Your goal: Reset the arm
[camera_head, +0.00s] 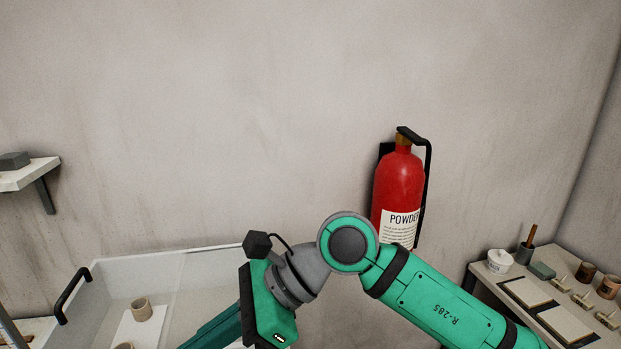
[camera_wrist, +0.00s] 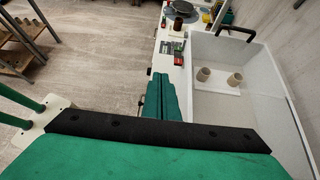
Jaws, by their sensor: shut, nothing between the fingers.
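My green arm (camera_head: 440,297) rises from the lower right in the head view and bends at a grey elbow-like joint in front of the wall. My gripper shows in the wrist view (camera_wrist: 161,78) with its two green fingers together and nothing between them. In the head view its fingers (camera_head: 212,330) point down and left beside the clear-walled white tub, and their tips are cut off by the bottom edge. In the wrist view the fingers are seen along the left side of the tub (camera_wrist: 217,106).
The tub holds two beige cups (camera_wrist: 203,74). A red fire extinguisher (camera_head: 398,188) hangs on the wall close behind my arm. A table with small pots and tools (camera_head: 507,284) stands at the right. A wall shelf (camera_head: 28,175) is at the left. Open floor (camera_wrist: 100,60) shows left of the tub.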

